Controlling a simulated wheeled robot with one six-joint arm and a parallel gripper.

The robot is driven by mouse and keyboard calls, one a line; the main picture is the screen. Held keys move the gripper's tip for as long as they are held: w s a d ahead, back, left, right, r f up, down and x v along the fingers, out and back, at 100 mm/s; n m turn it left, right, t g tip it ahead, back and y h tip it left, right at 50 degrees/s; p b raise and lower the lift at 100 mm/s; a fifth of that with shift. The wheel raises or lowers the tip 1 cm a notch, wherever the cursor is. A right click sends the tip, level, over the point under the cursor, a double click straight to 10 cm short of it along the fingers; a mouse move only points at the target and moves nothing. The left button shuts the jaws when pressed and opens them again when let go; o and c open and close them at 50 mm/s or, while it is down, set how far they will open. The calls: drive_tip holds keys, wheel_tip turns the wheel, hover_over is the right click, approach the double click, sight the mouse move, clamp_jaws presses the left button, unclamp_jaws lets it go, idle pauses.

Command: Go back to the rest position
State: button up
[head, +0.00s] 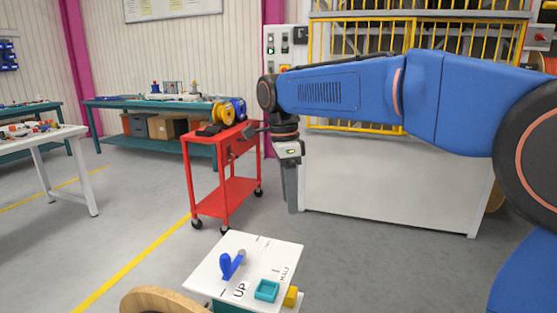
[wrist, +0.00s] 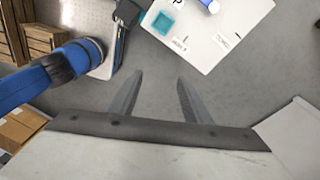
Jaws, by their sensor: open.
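My gripper (head: 291,190) hangs down from my blue arm in the head view, above the floor between the red cart and the white-panelled machine. In the wrist view my gripper (wrist: 160,98) shows two grey fingers spread apart with bare grey floor between them. It is open and holds nothing. No object touches the fingers.
A white board (head: 215,273) with a blue lever and a teal square stands front centre. A white-panelled machine (head: 400,185) with yellow guards stands at right. Grey floor is free between them.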

drive_tip(key=s+d+f+n+t+y, duration=0.1)
drive_tip(key=s+d+f+n, duration=0.1)
drive_tip(key=s+d+n, duration=0.5)
drive_tip(key=s+d+f+n+t, duration=0.15)
drive_tip(key=s+d, duration=0.35)
drive_tip(key=d, duration=0.6)
drive_tip(key=s+d+f+n+t, duration=0.3)
drive_tip(key=s+d+f+n, duration=0.4)
drive_tip(key=s+f, duration=0.4)
drive_tip(key=shift+s+d+f+n, duration=0.35)
drive_tip(key=shift+s+d, duration=0.35)
drive_tip(key=shift+s, duration=0.3)
drive_tip(key=shift+r, duration=0.1)
drive_tip(key=c, duration=0.3)
drive_tip(key=shift+s, duration=0.1)
